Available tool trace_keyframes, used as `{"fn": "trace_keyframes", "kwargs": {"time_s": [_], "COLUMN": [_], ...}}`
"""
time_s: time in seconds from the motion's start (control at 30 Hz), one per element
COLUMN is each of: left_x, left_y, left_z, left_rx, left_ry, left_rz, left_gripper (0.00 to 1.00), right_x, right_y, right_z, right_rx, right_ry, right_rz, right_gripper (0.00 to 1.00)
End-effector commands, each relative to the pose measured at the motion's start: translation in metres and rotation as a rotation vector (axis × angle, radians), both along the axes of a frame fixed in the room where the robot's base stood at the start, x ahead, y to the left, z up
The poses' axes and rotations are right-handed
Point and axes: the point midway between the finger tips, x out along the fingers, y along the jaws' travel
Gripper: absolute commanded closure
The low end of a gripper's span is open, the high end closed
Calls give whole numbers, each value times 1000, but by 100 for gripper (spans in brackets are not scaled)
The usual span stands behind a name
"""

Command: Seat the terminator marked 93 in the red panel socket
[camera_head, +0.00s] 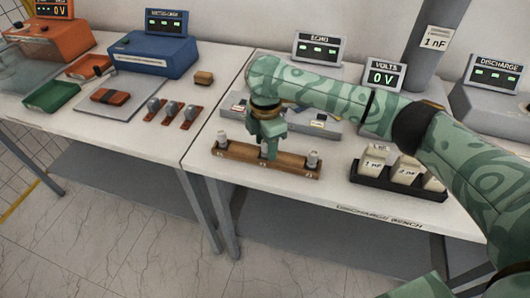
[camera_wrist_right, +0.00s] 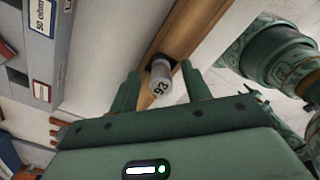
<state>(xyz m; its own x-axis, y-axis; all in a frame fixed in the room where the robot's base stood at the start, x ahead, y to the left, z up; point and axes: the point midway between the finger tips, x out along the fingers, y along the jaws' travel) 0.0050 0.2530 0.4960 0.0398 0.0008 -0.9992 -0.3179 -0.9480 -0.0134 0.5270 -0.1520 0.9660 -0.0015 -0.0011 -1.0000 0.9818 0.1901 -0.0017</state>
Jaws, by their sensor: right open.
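The terminator marked 93 (camera_wrist_right: 161,72) is a pale grey cylinder with a dark collar, standing in the wooden rack (camera_head: 240,154). My right gripper (camera_head: 268,150) is over the rack's middle place and largely hides that terminator in the head view. In the right wrist view the gripper's open fingers (camera_wrist_right: 160,90) are on either side of the terminator. The grey panel (camera_head: 335,130) behind the rack is partly hidden by my arm. A red-bordered label (camera_wrist_right: 41,91) shows on it in the wrist view; the red socket itself is not clear.
Two other terminators stand at the rack's left end (camera_head: 223,141) and right end (camera_head: 313,159). A black tray (camera_head: 400,184) of 1 nF and 2 nF blocks is to the right. The ECHO display (camera_head: 318,47) and VOLTS display (camera_head: 384,77) stand behind. The bench front-left is clear.

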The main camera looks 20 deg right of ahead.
Motion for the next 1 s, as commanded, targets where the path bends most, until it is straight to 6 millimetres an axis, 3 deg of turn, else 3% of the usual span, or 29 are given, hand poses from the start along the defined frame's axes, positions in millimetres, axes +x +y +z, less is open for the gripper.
{"fn": "trace_keyframes", "kwargs": {"time_s": [0.13,0.17,0.3,0.33,0.73,0.9,1.0], "left_x": [1,1,1,1,2,7,11], "left_y": [0,0,0,0,0,0,0], "left_z": [1,1,2,1,7,24,40], "left_rx": [0,0,-1,-1,-1,0,-1], "left_ry": [-1,-1,-2,-2,-5,-16,-25], "left_rz": [0,0,-1,0,-1,-1,-1], "left_gripper": [56,56,56,56,56,56,56], "right_x": [0,0,0,0,0,0,-15], "right_y": [0,0,0,0,0,1,3], "right_z": [2,3,2,2,11,39,62], "right_rx": [0,0,0,0,1,2,0], "right_ry": [-2,-2,-2,-2,-3,-5,-6], "right_rz": [1,1,1,1,0,0,5], "right_gripper": [52,58,97,100,100,100,100]}}
